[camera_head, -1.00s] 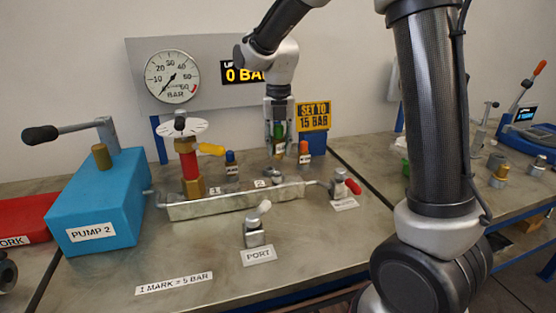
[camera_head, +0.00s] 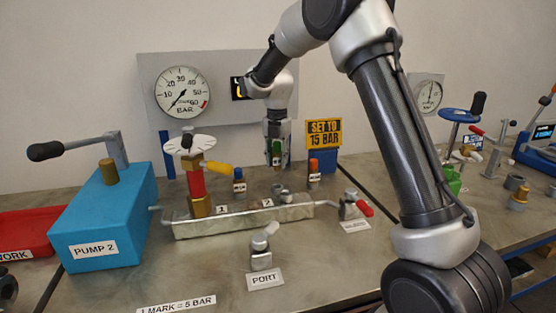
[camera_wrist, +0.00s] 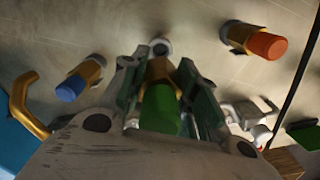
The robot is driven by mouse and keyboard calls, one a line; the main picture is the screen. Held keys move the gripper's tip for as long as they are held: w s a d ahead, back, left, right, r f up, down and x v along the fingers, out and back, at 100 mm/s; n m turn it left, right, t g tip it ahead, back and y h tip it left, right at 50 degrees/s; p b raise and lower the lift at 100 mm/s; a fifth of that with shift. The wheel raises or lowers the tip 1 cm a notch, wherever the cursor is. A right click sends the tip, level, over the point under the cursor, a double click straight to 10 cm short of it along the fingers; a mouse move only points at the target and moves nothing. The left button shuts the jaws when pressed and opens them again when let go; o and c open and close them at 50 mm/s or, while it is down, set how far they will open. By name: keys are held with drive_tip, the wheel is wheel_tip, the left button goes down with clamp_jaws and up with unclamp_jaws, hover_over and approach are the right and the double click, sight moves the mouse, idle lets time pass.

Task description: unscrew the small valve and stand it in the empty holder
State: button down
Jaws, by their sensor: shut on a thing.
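My gripper (camera_head: 277,150) is shut on a small valve with a green top (camera_head: 276,156). In the wrist view the valve's green top (camera_wrist: 160,108) and brass body sit between the two fingers. A grey round ring (camera_wrist: 160,47), which looks like an empty holder, shows just beyond the valve. In the head view a low grey ring (camera_head: 277,188) stands below the held valve, with a gap between them. A blue-topped valve (camera_head: 239,180) stands to the left and an orange-topped valve (camera_head: 314,170) to the right.
A metal manifold block (camera_head: 245,219) lies in front, with a red valve column (camera_head: 196,182), white handwheel and yellow lever at its left. A red-handled valve (camera_head: 354,205) is at its right end. A port fitting (camera_head: 262,255) stands nearer. The blue pump (camera_head: 100,220) is far left.

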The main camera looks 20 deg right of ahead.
drive_tip(key=shift+f, duration=2.5)
drive_tip(key=shift+f, duration=0.25)
drive_tip(key=shift+f, duration=1.1)
drive_tip(key=c, duration=1)
unclamp_jaws()
drive_tip(key=shift+r, duration=0.1)
